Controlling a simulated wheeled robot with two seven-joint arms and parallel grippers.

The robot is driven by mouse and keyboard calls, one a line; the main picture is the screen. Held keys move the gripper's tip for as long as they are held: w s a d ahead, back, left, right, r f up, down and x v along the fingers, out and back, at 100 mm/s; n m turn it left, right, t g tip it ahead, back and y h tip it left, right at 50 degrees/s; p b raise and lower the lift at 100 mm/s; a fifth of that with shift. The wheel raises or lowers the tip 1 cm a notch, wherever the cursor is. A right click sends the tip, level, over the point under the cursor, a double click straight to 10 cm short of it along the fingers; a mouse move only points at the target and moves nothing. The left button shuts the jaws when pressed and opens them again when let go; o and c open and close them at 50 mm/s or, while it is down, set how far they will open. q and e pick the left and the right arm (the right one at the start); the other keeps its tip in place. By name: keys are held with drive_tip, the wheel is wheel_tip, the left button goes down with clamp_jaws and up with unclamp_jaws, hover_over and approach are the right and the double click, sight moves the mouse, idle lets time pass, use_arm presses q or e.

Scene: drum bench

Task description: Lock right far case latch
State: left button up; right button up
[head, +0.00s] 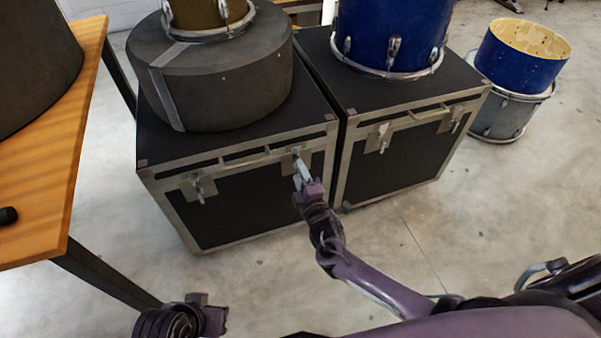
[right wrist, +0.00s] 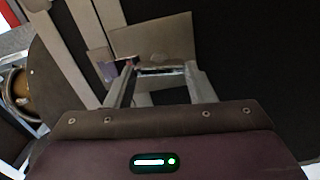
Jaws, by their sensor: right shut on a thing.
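Two black cases with metal edging stand side by side on the floor. The left case (head: 255,205) has a left latch (head: 198,188) and a right latch (head: 296,154) on its front. My right gripper (head: 302,171) is at that right latch and shut on it. In the right wrist view the gripper (right wrist: 160,80) has its fingers on either side of a small metal latch part, before a metal plate (right wrist: 155,40). The fingers partly hide the latch, so its exact position is unclear. My left gripper (head: 212,312) is low at the bottom left, away from the cases.
The right case (head: 395,160) has two latches and a handle, with a blue drum (head: 390,30) on top. A round black case (head: 215,80) sits on the left case. A wooden table (head: 60,170) stands at left. More drums (head: 515,60) stand at far right. The front floor is clear.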

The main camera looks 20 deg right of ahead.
use_arm(q)
drive_tip(key=shift+s+a+r, duration=0.1)
drive_tip(key=shift+s+a, duration=0.05)
drive_tip(key=shift+a, duration=0.15)
use_arm(e)
drive_tip(key=shift+n, duration=0.7)
use_arm(q)
drive_tip(key=shift+g, duration=0.3)
use_arm(e)
drive_tip(key=shift+f, duration=0.1)
drive_tip(key=o, duration=1)
use_arm(q)
drive_tip(key=shift+a, duration=0.1)
drive_tip(key=shift+s+a+r+n+g+y+p, duration=0.15)
drive_tip(key=shift+s+a+g+y+p, duration=0.15)
drive_tip(key=shift+a+p, duration=0.3)
drive_tip(key=shift+s+a+r+n+g+y+p, duration=0.2)
drive_tip(key=shift+a+g+y+p, duration=0.1)
drive_tip(key=shift+a+p, duration=0.25)
use_arm(e)
drive_tip(key=s, duration=0.8)
drive_tip(key=shift+d, duration=0.1)
